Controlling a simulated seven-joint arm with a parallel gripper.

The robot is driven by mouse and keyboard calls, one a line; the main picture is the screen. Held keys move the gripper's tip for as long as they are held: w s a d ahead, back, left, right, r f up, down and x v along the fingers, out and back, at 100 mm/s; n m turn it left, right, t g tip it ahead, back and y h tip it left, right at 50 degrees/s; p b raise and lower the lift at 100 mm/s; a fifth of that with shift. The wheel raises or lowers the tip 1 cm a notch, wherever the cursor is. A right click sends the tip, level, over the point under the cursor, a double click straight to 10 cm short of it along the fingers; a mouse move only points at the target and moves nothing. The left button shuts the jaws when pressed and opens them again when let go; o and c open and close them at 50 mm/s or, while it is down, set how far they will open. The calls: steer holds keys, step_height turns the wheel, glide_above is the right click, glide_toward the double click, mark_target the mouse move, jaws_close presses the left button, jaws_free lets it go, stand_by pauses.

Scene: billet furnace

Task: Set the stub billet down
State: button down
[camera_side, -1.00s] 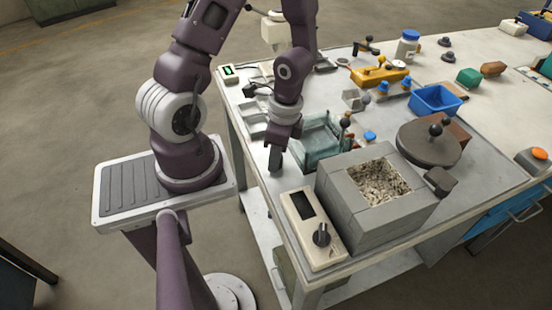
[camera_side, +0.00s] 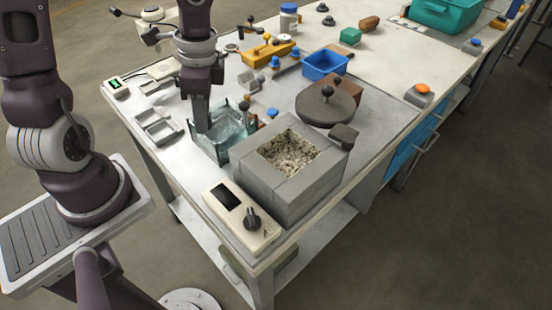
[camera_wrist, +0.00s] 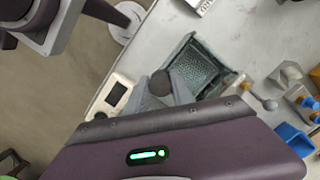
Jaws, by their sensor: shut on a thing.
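The stub billet (camera_wrist: 161,82) shows in the wrist view as a dark, round-ended piece between my fingers. My gripper (camera_wrist: 163,93) is shut on it. In the side view my gripper (camera_side: 202,122) points down at the left part of a clear-walled tank (camera_side: 239,139). The billet cannot be made out there. In the wrist view the tank (camera_wrist: 186,49) has a dark mesh floor, and the billet appears near its lower left edge. I cannot tell the billet's height over the tank or whether it touches anything.
A grey brick furnace (camera_side: 320,180) with a grainy filled top stands close to the tank. A control box (camera_side: 235,203) with a dial is in front. A round dark lid (camera_side: 318,108) and a blue bin (camera_side: 326,66) are behind. Grey trays (camera_side: 162,130) lie left of the tank.

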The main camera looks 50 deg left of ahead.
steer(key=w+d+r+m, duration=0.2)
steer(key=w+d, duration=0.4)
steer(key=d, duration=0.1)
step_height(320, 180, up, 2)
steer(key=m, duration=0.2)
glide_above(286, 165)
steer(key=f, duration=0.9)
steer(key=shift+d, duration=0.2)
steer(key=shift+f, duration=0.2)
steer(key=c, duration=1.1)
jaws_free()
